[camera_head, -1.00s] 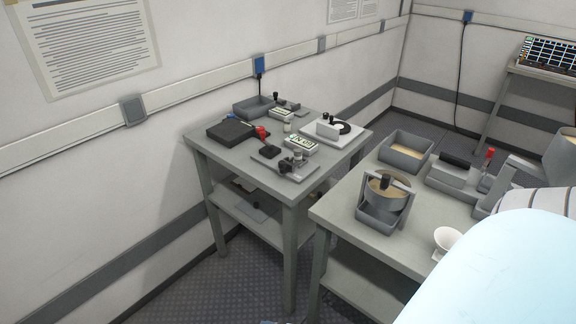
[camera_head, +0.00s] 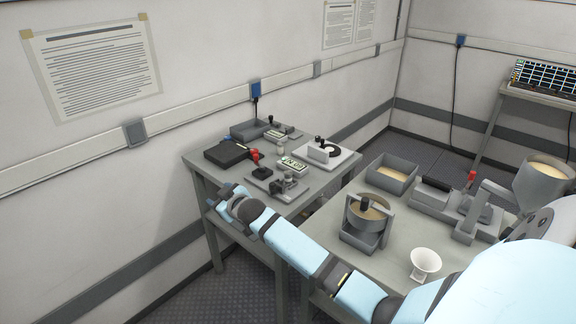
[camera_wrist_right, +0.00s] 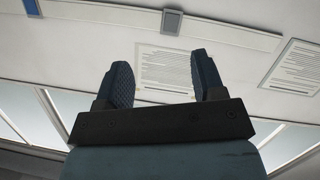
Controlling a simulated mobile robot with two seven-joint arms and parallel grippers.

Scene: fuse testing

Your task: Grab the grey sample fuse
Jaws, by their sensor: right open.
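I cannot make out the grey sample fuse for certain; the items on the left table are too small to tell apart. That table (camera_head: 325,181) holds several small devices, among them a grey fixture (camera_head: 284,186) near its front edge. My right gripper (camera_wrist_right: 163,62) is open and empty in the right wrist view, its two dark fingers apart and facing the wall. In the head view my right arm reaches in from the lower right, with the gripper (camera_head: 227,190) just off the left table's front left edge. My left gripper is not in view.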

